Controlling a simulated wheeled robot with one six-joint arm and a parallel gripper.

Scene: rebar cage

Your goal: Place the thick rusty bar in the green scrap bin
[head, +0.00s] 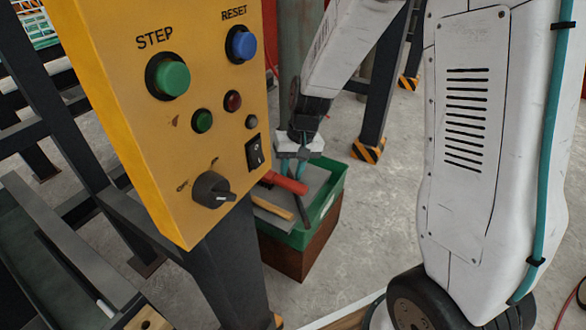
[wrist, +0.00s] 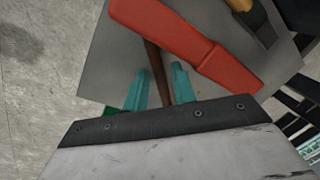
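A thin dark brown, rusty-looking bar (wrist: 156,66) lies partly under a red handle (wrist: 185,43) in the wrist view. The part of it nearer the palm shows between my teal fingers. My gripper (wrist: 160,84) looks open, with its fingers spread a little wider than the bar. In the head view my gripper (head: 291,168) points down over the tools. Whether the fingers touch the bar is unclear.
A yellow control panel (head: 130,35) on a dark post hides part of the bin's left side. A grey sheet (wrist: 105,65) lies under the tools. A tool with a yellow handle (head: 272,206) lies beside the red one. Concrete floor (head: 365,245) is clear right of the bin.

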